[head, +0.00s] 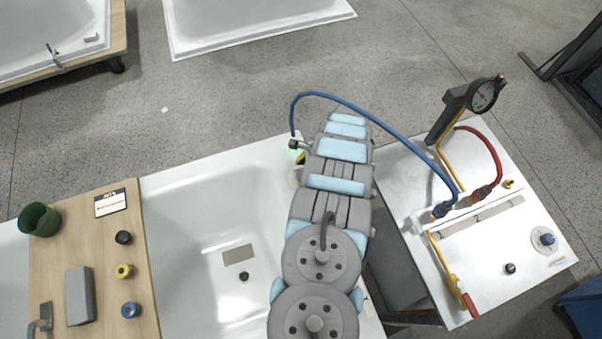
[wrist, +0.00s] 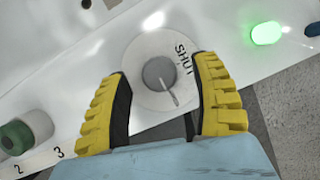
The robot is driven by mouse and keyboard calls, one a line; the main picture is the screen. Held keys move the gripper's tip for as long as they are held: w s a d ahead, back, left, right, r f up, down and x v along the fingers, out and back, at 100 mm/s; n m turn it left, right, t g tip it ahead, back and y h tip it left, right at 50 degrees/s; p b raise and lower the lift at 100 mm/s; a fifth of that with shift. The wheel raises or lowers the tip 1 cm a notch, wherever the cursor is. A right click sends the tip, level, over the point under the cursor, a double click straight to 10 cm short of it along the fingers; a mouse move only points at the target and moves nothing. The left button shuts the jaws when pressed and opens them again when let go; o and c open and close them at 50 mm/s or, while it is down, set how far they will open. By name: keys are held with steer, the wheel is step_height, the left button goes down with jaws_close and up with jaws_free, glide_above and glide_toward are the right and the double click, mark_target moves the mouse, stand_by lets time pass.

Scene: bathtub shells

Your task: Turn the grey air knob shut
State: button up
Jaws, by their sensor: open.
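The grey air knob (wrist: 160,74) sits on a round white plate (wrist: 138,52) on the white tub rim in the wrist view. The word SHUT is printed at the plate's upper right. The knob's pointer line runs toward the lower right, away from the word. My gripper (wrist: 162,68) is open, with one yellow ribbed finger on each side of the knob in the picture. A gap shows on both sides; I cannot tell how deep the fingertips reach. In the head view my arm hides the knob and most of my gripper.
A lit green button (wrist: 266,33) lies right of the plate. A green-capped knob (wrist: 18,136) stands at left by the numbers 2 and 3. A blue hose (head: 375,120) arches beside my arm to the white bench (head: 480,300). A wooden board (head: 100,270) holds several items.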

steer(key=shift+s+a+f, duration=0.15)
steer(key=shift+a+f, duration=0.1)
steer(key=shift+f, duration=0.4)
steer(key=shift+a+f, duration=0.1)
steer(key=shift+f, duration=0.05)
jaws_close()
steer(key=shift+f, duration=0.1)
